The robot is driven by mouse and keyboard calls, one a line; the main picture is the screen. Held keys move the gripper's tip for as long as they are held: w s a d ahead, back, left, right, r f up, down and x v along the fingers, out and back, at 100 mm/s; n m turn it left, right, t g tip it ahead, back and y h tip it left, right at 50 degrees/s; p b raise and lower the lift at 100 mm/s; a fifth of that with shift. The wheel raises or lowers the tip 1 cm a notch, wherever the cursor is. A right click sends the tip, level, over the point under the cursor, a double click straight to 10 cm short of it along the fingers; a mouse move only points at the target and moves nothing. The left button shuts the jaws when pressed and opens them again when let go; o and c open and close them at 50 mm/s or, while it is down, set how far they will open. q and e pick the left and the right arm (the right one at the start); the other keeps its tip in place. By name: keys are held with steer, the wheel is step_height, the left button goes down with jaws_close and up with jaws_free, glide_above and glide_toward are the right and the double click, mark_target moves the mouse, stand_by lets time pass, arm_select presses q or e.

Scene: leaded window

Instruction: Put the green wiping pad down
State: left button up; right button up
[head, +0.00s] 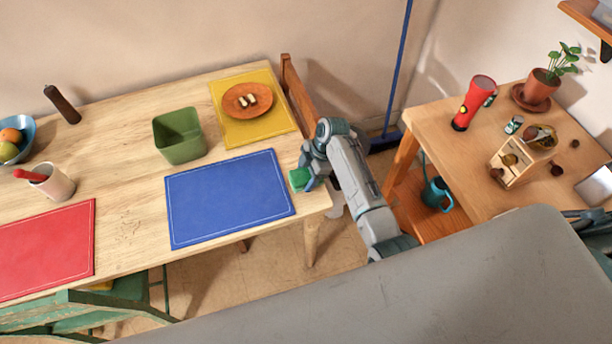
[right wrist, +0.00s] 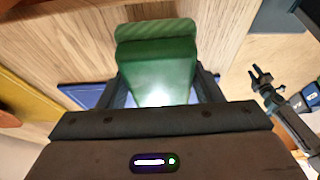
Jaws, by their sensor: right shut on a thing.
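The green wiping pad (head: 299,179) is at the right end of the wooden table, just right of the blue placemat (head: 230,197). My right gripper (head: 307,181) is shut on it. In the right wrist view the pad (right wrist: 157,62) sits between the two dark fingers, with its ridged end pointing away from the palm. I cannot tell whether the pad touches the tabletop. What looks like my left gripper (right wrist: 262,82) shows small at the right of the right wrist view; its jaw state is unclear. It is not seen in the head view.
The wooden table (head: 120,175) also holds a green bin (head: 180,136), a yellow mat (head: 240,128) with a brown plate (head: 243,106), a red mat (head: 50,250) and a cup (head: 52,184). A chair back (head: 300,95) stands at the table's right end. A cluttered side table (head: 455,150) stands right.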

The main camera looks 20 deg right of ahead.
steer(key=shift+f, duration=0.9)
steer(key=shift+f, duration=0.15)
steer(key=o, duration=1)
steer(key=shift+o, duration=0.2)
